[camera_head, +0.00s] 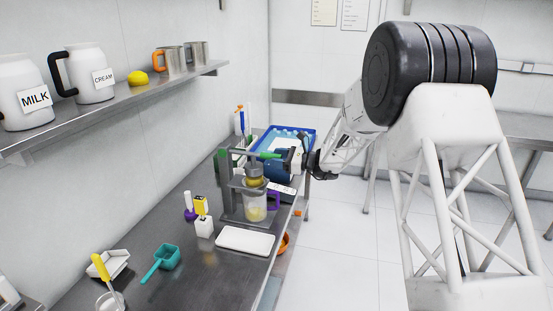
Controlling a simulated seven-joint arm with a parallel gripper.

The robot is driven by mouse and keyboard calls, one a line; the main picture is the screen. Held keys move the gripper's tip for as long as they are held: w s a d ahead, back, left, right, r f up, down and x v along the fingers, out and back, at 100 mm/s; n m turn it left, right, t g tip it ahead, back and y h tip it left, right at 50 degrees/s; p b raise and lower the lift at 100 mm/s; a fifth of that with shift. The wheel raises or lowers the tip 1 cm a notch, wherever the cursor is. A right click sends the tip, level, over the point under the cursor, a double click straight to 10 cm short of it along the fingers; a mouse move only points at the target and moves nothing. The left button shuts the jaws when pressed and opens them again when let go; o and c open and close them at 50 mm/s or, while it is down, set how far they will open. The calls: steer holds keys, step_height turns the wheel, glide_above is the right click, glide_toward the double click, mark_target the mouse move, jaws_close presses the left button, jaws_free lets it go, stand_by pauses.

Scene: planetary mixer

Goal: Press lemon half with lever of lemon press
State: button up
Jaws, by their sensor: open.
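The lemon press (228,204) is a dark metal stand on the steel counter. Its lever (268,155) has a green handle pointing right and looks roughly level. A yellow piece (252,182), likely the lemon half, shows under the press's round pressing part, mostly hidden. A clear cup (255,206) with yellowish contents stands below it on the press. My gripper (286,158) is open at the handle's right end. It is too small to tell whether the fingers are around the handle or touching it.
A blue tray (308,134) lies behind the press. A white board (245,241) lies in front, with a teal scoop (163,262) to its left. A purple handle (273,200) shows beside the cup. A wall shelf (120,103) holds jugs and a lemon (138,78).

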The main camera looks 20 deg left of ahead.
steer(key=shift+a, duration=0.25)
steer(key=shift+c, duration=0.2)
jaws_close()
steer(key=shift+r, duration=0.15)
